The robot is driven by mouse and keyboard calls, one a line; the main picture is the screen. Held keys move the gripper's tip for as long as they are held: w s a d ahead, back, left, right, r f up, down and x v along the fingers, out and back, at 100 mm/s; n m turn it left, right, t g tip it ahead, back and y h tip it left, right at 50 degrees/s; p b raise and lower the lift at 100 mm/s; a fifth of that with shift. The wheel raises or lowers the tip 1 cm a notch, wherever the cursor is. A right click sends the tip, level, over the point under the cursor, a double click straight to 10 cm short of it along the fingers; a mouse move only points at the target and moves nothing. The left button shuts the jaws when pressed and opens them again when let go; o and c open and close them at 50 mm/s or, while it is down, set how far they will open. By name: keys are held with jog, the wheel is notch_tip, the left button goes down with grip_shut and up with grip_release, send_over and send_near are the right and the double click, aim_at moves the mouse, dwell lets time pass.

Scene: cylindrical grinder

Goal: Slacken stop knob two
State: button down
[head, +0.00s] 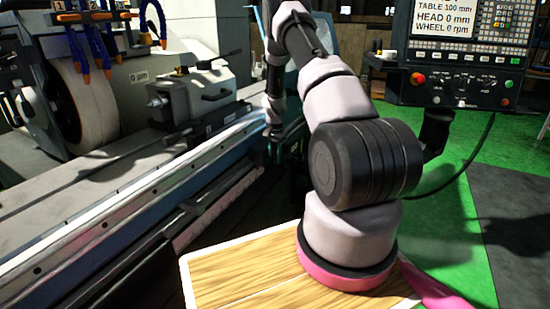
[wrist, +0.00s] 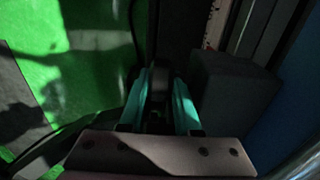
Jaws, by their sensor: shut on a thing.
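My gripper (wrist: 160,98) shows in the wrist view, with two teal fingers closed on a dark knob (wrist: 158,88) between them. The knob is in deep shadow, and I cannot read any number or mark on it, nor tell how far it is turned. In the head view my arm reaches away to the front side of the grinder's table, where my gripper (head: 272,148) is small and dark. The knob cannot be made out in that view.
A dark block (wrist: 235,92) stands close to the right of my fingers in the wrist view. The grinder's long table (head: 120,215) runs along the left. The control panel (head: 460,50) hangs at the right, reading wheel 0 rpm. Green floor (head: 440,225) lies open there.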

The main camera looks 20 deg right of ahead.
jog(key=shift+a, duration=0.1)
jog(key=shift+s+a+t+h, duration=0.1)
jog(key=shift+a+t+h, duration=0.15)
jog(key=shift+t+h, duration=0.7)
jog(key=t+h, duration=0.2)
jog(key=h, duration=0.1)
jog(key=shift+s+a+f, duration=0.1)
jog(key=shift+s, duration=0.05)
jog(key=t+h, duration=0.2)
jog(key=h, duration=0.1)
jog(key=shift+f+t+h, duration=0.15)
jog(key=shift+t+h, duration=0.1)
jog(key=shift+t, duration=0.1)
jog(key=shift+a+f+t+h, duration=0.1)
jog(key=shift+f+t+h, duration=0.05)
jog(key=shift+t+h, duration=0.8)
jog(key=shift+s+f+t+h, duration=0.1)
jog(key=shift+t+h, duration=0.15)
jog(key=shift+h, duration=0.4)
jog(key=c, duration=0.9)
grip_release()
